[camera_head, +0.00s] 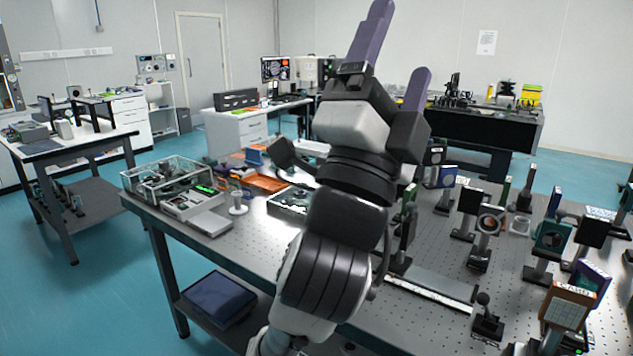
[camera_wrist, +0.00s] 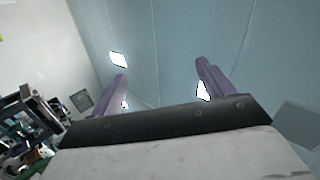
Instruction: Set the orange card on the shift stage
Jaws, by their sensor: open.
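A card with an orange-brown edge and the word CARD on it (camera_head: 567,307) stands upright at the lower right of the near optical table in the head view. I take it for the orange card. A long rail with a pale scale strip (camera_head: 432,292) lies left of it, with a small black post mount (camera_head: 487,320) at its right end. I cannot tell for sure whether this is the shift stage. My gripper (camera_head: 394,62) points upward, high above the table, with its two purple fingers apart and empty. The wrist view shows the fingers (camera_wrist: 160,74) against the ceiling.
The perforated near table (camera_head: 400,340) carries several post-mounted optics on its right half, close together around the card. A clear box (camera_head: 170,178), an orange tray (camera_head: 262,184) and a white post (camera_head: 238,203) stand at its left. My arm hides the table's middle.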

